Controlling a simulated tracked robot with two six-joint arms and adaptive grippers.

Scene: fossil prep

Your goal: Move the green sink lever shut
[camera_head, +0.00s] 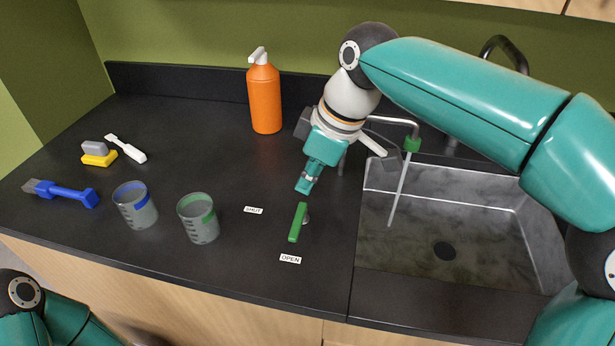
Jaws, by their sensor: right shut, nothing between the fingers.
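The green lever (297,224) lies on the dark counter left of the sink (470,215). Its near end points toward the "OPEN" label (290,259); the "SHUT" label (253,210) is to its left. A grey pivot piece shows beside the lever. My right gripper (304,186) is shut and empty, pointing down just beyond the lever's far end. I cannot tell whether it touches the lever. A tap with a green collar (412,145) hangs over the sink, with a pale stream below it. My left gripper is out of view.
Two measuring cups, blue-banded (135,205) and green-banded (198,218), stand left of the labels. An orange pump bottle (264,95) stands behind. A blue-handled brush (62,192), a yellow-based brush (98,153) and a white tool (126,149) lie at left.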

